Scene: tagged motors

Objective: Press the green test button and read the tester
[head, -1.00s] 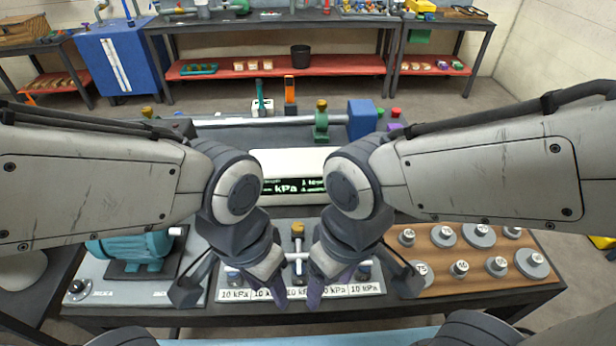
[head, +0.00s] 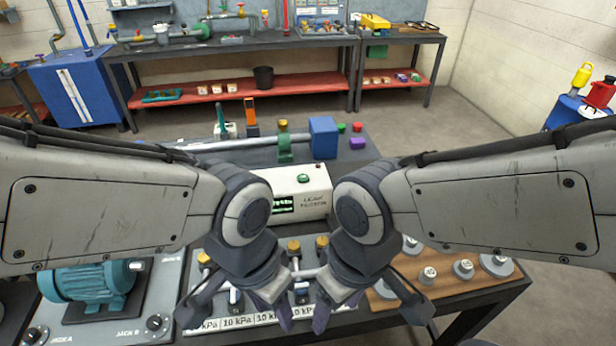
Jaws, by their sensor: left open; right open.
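The tester (head: 318,200) is a white box in the middle of the bench in the head view, partly covered by my two wrists. Its green button (head: 303,180) shows on top, clear of both grippers. Its dark screen (head: 284,205) has green text that is too small and partly covered to read. My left gripper (head: 232,306) is open and empty, in front of the tester on the left. My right gripper (head: 370,310) is open and empty, in front of it on the right. Both point down over a grey panel with a row of "10 kPa" labels.
A teal motor (head: 92,283) stands on a grey plate at left. Several metal weights sit on a wooden board (head: 443,281) at right. Behind the tester are a pipe with a green valve (head: 284,148) and a blue block (head: 323,137). Open floor lies to the right.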

